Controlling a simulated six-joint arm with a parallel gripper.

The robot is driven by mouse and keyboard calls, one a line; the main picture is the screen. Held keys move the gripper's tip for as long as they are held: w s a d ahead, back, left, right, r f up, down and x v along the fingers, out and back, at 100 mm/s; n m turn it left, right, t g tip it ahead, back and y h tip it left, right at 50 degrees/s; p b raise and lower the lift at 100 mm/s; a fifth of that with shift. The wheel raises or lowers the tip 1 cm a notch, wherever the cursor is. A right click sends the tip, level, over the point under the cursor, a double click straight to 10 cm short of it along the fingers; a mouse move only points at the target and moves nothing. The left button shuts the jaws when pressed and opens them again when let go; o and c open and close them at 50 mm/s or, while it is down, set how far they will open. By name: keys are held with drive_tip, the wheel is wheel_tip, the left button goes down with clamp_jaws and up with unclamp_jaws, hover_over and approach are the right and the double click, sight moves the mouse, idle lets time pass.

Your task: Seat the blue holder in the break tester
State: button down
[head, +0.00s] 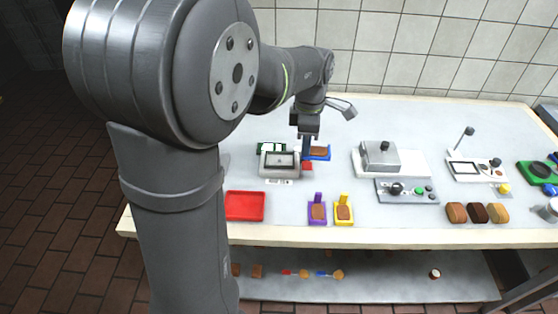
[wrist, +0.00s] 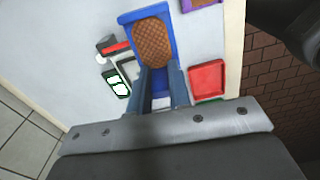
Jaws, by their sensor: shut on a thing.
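The blue holder (head: 324,154) carries a brown waffle-patterned biscuit and is behind and right of a small grey-white device (head: 279,165). In the wrist view the blue holder (wrist: 168,14) fills the top middle, with the biscuit (wrist: 152,43) in its frame. My gripper (head: 306,155) points down at the holder's left end; in the wrist view my gripper (wrist: 158,88) is shut on that end, its fingers hiding the grip. I cannot tell if the holder touches the table. None of the devices is clearly marked as the break tester.
A red tray (head: 245,206), a purple holder (head: 317,211) and a yellow holder (head: 344,212) lie near the front edge. A grey box (head: 380,155) on a white base stands right, behind a control panel (head: 407,191). A display device with a post (head: 475,168) stands further right.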

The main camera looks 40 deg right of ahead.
drive_tip(key=shift+w, duration=0.35)
hover_over(271, 161)
drive_tip(key=shift+n, duration=0.3)
wheel_tip(271, 161, down, 7)
drive_tip(key=shift+r, duration=0.1)
drive_tip(key=shift+f, duration=2.05)
drive_tip(key=shift+f, duration=0.2)
drive_tip(key=c, duration=1.6)
unclamp_jaws()
wheel_tip(271, 161, up, 12)
drive_tip(key=shift+r, duration=0.2)
